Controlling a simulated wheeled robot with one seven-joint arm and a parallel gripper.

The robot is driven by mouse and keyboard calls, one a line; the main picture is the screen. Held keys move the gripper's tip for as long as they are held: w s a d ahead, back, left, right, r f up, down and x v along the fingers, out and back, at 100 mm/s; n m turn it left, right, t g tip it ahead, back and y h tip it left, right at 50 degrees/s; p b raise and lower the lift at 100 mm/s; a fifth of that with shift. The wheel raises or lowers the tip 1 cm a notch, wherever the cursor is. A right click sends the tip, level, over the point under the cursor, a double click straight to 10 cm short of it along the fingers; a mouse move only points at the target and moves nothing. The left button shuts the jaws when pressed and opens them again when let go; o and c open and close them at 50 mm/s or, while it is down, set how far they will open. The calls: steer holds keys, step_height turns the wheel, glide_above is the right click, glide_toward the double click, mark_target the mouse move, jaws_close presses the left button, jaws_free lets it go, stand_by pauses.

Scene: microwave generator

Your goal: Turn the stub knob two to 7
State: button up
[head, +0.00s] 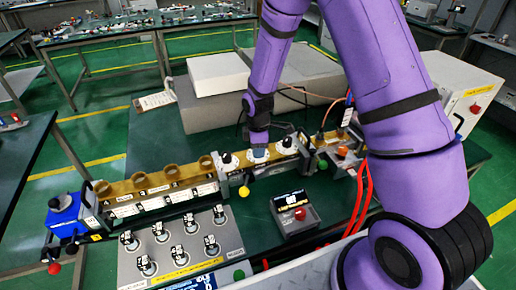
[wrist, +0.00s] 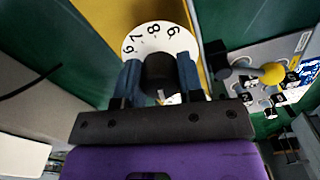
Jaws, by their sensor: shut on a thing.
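The stub tuner on the brass waveguide carries a row of white dials with black knobs. In the head view, my gripper (head: 258,146) is down over the middle white dial (head: 258,155), between a left knob (head: 227,158) and a right knob (head: 287,142). In the wrist view, my gripper (wrist: 160,78) has its blue fingers shut on the black knob (wrist: 158,72), one finger on each side. The white dial (wrist: 155,38) shows the digits 6, 7, 8 and 9 beyond the knob.
A grey panel (head: 205,252) with several metal connectors lies in front of the waveguide. A small box with a red knob (head: 299,214) stands to its right. A yellow ball knob (wrist: 272,73) sits close to the right of my gripper. Grey boxes (head: 220,75) stand behind.

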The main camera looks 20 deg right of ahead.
steer(key=m, duration=0.4)
steer(key=shift+m, duration=0.3)
steer(key=m, duration=0.3)
steer(key=shift+m, duration=0.3)
steer(key=m, duration=0.3)
steer(key=shift+m, duration=0.3)
steer(key=m, duration=0.4)
steer(key=shift+m, duration=0.3)
steer(key=m, duration=1.3)
steer(key=shift+m, duration=0.3)
